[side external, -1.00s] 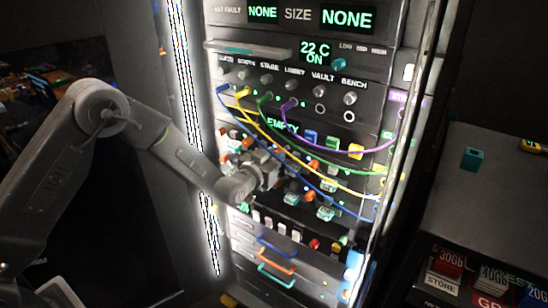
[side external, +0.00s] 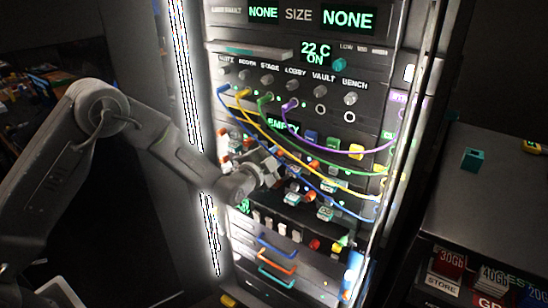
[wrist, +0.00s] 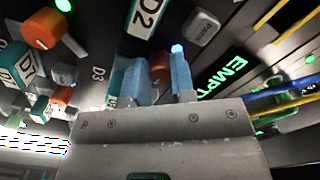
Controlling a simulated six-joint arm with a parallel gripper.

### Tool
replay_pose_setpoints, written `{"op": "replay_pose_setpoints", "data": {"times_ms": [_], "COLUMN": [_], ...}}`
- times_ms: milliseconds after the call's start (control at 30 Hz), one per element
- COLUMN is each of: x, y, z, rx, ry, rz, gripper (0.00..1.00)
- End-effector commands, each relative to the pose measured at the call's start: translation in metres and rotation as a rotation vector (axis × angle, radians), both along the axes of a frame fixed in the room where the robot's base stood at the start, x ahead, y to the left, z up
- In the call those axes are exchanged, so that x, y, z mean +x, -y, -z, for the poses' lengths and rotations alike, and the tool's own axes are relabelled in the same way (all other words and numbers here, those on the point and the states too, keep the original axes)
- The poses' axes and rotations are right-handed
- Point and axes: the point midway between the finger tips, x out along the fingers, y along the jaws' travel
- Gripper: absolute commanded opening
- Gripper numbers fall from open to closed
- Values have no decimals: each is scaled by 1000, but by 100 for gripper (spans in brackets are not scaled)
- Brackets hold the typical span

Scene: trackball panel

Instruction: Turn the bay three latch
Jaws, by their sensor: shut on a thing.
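My gripper (wrist: 161,58) shows at the bottom of the wrist view, its two pale blue fingers closed on an orange-red latch knob (wrist: 159,68) that is partly hidden between them. The D3 label (wrist: 97,73) is on the dark panel to the left of the fingers. A teal and white block (wrist: 117,78) shows partly behind the left finger. In the side view my gripper (side external: 274,172) is against the drive rows at the left of the rack, and the arm covers the knob there.
Other orange knobs (wrist: 42,29) and a D1 block (wrist: 20,65) lie left in the wrist view. A D2 block (wrist: 146,18) is above. Yellow, blue and purple cables (side external: 325,152) hang across the rack just right of my gripper. Drawer handles (side external: 277,262) are below.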

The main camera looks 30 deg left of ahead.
Motion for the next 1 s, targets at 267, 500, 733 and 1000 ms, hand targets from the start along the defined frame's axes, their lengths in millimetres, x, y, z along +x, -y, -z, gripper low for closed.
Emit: {"op": "replay_pose_setpoints", "data": {"times_ms": [267,500,733,1000], "x": [0,0,0,0], "y": [0,0,0,0], "z": [-1,-2,-2,-2], "rx": [260,451,575,641], "ry": [2,2,2,2], "rz": [1,1,1,1], "gripper": [0,0,0,0]}}
